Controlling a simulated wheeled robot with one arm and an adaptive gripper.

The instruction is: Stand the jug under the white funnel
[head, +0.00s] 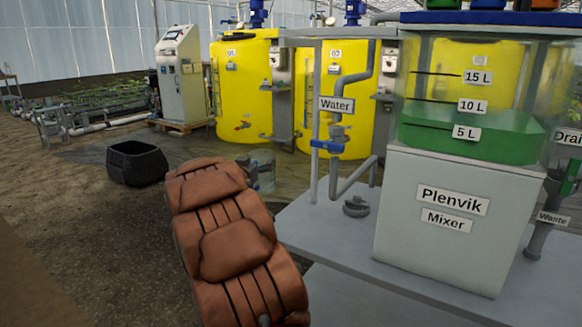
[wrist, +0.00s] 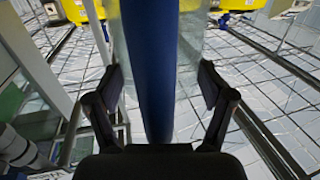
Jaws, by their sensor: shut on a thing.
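A clear jug (head: 264,170) shows just beyond my brown arm in the head view, mostly hidden by it. In the wrist view its blue handle (wrist: 160,60) runs upright between my fingers, with the see-through body (wrist: 190,45) behind. My gripper (wrist: 161,88) is shut on this handle. The jug is held to the left of the mixer bench. I cannot make out a white funnel in either view. A pipe with a blue valve (head: 327,146) and a Water sign (head: 337,104) stands above the bench's left part.
The grey bench (head: 330,237) carries the Plenvik Mixer (head: 445,220) with its clear tank of green liquid. A small grey round fitting (head: 356,206) sits on the bench. Yellow tanks (head: 240,90) stand behind. A black tub (head: 137,163) lies on open floor at the left.

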